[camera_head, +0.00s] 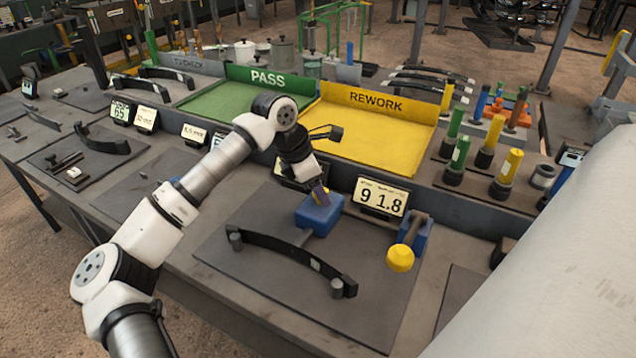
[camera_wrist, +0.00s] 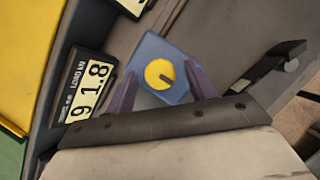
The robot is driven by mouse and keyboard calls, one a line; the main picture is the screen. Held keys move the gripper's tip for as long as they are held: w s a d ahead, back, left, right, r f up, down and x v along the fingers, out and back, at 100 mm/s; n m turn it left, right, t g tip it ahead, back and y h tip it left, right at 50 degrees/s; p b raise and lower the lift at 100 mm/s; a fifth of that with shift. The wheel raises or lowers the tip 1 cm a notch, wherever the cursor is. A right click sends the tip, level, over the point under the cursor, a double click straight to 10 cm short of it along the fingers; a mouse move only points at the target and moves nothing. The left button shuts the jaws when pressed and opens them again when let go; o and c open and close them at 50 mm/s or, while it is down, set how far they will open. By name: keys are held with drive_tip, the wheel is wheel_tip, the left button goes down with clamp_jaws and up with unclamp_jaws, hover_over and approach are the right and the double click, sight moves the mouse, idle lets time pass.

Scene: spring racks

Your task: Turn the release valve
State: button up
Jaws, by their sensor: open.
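The release valve is a round yellow knob with a dark slot-like mark (camera_wrist: 160,74), set on a blue block (camera_wrist: 150,56).
A load display (camera_head: 381,196) reads 9 1.8 beside the block. A black leaf spring (camera_head: 290,256) lies in front between posts. Green PASS (camera_head: 225,105) and yellow REWORK (camera_head: 370,140) trays lie behind.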

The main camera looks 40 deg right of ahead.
drive_tip(key=shift+f, duration=0.1)
drive_tip(key=c, duration=1)
drive_tip(key=shift+o, duration=0.2)
